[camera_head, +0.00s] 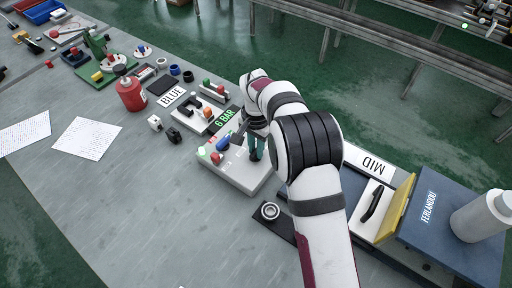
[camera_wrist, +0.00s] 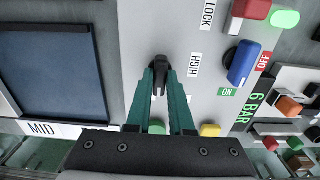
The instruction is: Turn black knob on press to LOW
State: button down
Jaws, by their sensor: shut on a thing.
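The black knob (camera_wrist: 158,64) sits on the light grey control panel (camera_wrist: 205,25) in the wrist view.
A blue knob (camera_wrist: 242,62) between ON and OFF marks is on the same panel, with a red button (camera_wrist: 252,8) and green lamp (camera_wrist: 285,18) above. Green and yellow buttons lie close beside my fingers. A blue FERLANDOU box (camera_head: 450,235) stands right; bench is clear at front left.

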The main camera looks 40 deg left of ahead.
jog(key=c, duration=0.8)
grip_release()
jog(key=shift+r, duration=0.1)
notch_tip(320, 180, up, 16)
